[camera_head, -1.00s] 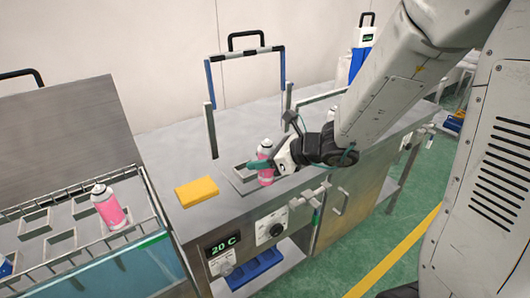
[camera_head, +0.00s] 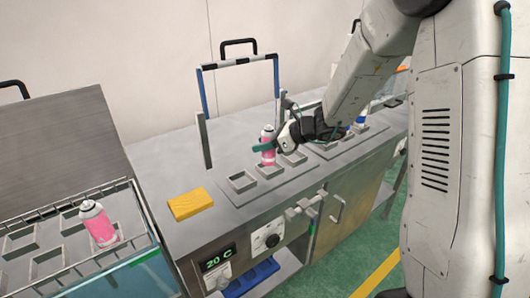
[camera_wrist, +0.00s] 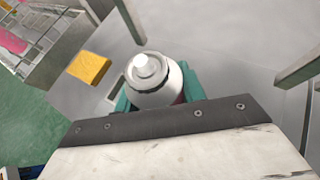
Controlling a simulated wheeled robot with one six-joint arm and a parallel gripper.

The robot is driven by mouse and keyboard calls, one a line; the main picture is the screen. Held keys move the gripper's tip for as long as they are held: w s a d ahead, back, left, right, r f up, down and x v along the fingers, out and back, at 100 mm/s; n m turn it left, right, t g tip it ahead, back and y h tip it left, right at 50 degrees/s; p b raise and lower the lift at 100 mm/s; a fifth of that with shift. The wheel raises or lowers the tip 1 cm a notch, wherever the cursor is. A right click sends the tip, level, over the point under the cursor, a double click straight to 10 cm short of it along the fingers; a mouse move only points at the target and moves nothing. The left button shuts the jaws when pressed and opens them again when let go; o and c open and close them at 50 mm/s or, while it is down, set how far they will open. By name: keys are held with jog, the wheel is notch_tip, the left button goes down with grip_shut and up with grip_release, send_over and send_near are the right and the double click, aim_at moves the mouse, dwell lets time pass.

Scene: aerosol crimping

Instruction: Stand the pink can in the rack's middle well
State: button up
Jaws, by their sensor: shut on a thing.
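The pink can (camera_head: 267,156), with a white and grey top, is upright between the teal fingers of my gripper (camera_head: 266,147). In the wrist view the can (camera_wrist: 152,82) shows from above, with the teal fingers (camera_wrist: 157,92) on either side. The rack (camera_head: 232,198) lies on the steel counter with its square wells in a row. The can's lower end is at the middle well (camera_head: 270,172); I cannot tell if it is inside or just above it. The left well (camera_head: 242,182) and right well (camera_head: 294,158) look empty.
Another pink can (camera_head: 98,222) stands in a wire-railed bath (camera_head: 134,195) at left. A yellow block (camera_head: 190,203) lies on the counter left of the rack. A striped frame (camera_head: 238,62) rises behind. Another rack (camera_head: 320,148) lies to the right.

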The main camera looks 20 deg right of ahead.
aim_at(265, 153)
jog(key=shift+w+d+f, duration=0.1)
jog(key=shift+f, duration=1.65)
jog(key=shift+f, duration=0.1)
jog(key=o, duration=1.1)
jog(key=shift+c, duration=0.2)
